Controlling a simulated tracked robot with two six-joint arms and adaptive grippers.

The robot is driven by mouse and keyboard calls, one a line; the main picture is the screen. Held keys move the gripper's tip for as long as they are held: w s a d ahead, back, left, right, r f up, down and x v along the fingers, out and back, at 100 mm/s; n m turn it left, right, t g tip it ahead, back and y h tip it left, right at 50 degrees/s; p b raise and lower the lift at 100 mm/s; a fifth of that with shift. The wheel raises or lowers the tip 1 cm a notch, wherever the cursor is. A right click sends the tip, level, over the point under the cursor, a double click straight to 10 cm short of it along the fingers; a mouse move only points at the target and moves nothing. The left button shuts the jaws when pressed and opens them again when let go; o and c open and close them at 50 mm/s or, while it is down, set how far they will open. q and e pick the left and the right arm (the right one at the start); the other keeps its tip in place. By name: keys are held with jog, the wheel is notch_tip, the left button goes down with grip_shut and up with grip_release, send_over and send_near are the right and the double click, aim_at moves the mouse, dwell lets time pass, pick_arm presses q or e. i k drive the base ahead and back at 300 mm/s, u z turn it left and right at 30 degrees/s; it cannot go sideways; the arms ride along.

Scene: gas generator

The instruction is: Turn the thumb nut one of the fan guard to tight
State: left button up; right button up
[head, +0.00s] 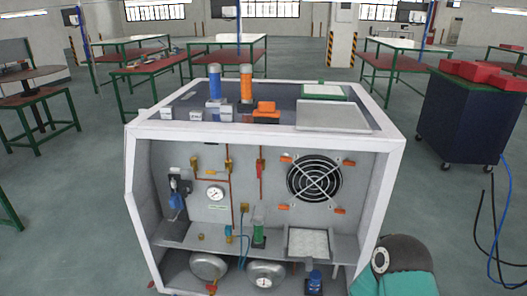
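The fan guard (314,178) is a round metal grille with crossed bars over a black fan, on the right part of the generator's light back panel. Several small orange thumb nuts sit around it: upper left (287,158), upper right (348,163), lower left (282,206) and lower right (339,211). I cannot tell which one is thumb nut one, nor how tight any of them is. A dark and teal part of my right arm shows at the bottom right, in front of the generator's right side. Neither gripper is in view, and nothing covers the fan guard.
The generator's white frame (260,134) surrounds the open front. A shelf inside carries a green-topped part (258,228) and a white filter panel (308,243). Gauges and red pipes lie left of the fan. A dark blue cabinet (470,115) stands at the right, with hoses beside it.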

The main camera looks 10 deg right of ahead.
aim_at(285, 159)
jog(key=z, duration=0.2)
jog(key=i, duration=0.9)
jog(key=z, duration=0.5)
